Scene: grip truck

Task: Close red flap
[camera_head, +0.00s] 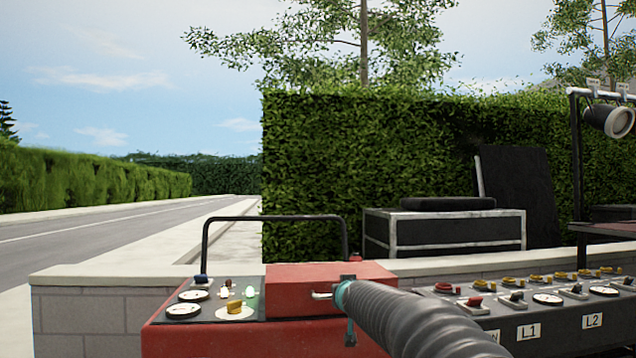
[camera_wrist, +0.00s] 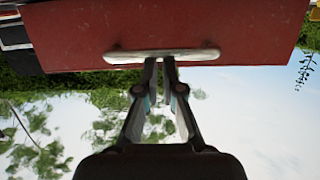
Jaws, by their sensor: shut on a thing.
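The red flap (camera_head: 300,299) is on the right part of the red control box (camera_head: 230,338) in the head view. A pale handle (camera_head: 321,295) shows on its near side. My gripper (camera_head: 344,294) is at the right part of this handle, and my grey arm hides what lies behind it. In the wrist view, the red panel (camera_wrist: 150,28) fills the top, with the handle (camera_wrist: 125,56) along its edge. My fingertips (camera_wrist: 162,66) are close together, shut on the handle at its middle. The flap's exact angle is hard to tell.
Gauges, knobs and a green light sit on the panel (camera_head: 215,305) left of the flap. A black bar (camera_head: 275,219) arches behind it. A grey control console (camera_head: 530,315) stands to the right. A low wall (camera_head: 100,312), a dark case (camera_head: 450,230) and a hedge are behind.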

